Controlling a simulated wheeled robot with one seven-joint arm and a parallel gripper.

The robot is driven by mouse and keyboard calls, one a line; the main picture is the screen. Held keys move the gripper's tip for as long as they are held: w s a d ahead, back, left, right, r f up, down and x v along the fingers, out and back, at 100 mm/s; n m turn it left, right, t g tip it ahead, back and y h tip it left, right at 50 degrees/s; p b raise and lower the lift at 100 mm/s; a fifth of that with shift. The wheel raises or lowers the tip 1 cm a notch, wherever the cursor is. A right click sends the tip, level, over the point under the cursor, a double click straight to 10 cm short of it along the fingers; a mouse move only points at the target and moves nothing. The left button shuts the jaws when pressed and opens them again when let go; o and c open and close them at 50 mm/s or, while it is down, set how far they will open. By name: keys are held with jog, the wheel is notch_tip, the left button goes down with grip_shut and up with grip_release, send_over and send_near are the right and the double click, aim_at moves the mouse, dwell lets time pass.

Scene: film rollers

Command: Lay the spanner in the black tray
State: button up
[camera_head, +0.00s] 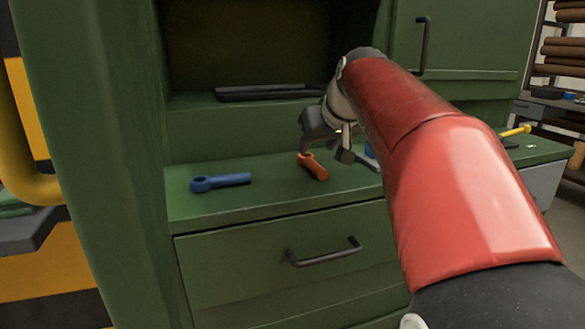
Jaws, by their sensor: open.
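A blue tool with a ring at one end (221,181), shaped like a spanner, lies at the left of the green worktop. A short orange tool (314,168) lies in the middle; its upper end is close to my gripper, and I cannot tell its exact kind. The black tray (268,92) is a low, flat shape on the ledge of the dark recess behind. My gripper (325,151) is open, pointing down just above and beside the orange tool. I cannot tell whether a finger touches it. Nothing shows held between the fingers.
A grey and blue item (365,158) is partly hidden behind my red arm. A yellow-handled tool (515,131) lies at the worktop's right. Green cabinet walls flank the recess. A drawer with a black handle (325,252) is below. The worktop between the blue and orange tools is clear.

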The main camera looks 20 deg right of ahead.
aim_at(312, 160)
jog(key=x, duration=0.6)
jog(key=shift+d+f, duration=0.35)
jog(key=shift+f, duration=0.05)
jog(key=shift+s, duration=0.1)
jog(key=shift+c, duration=0.2)
grip_shut()
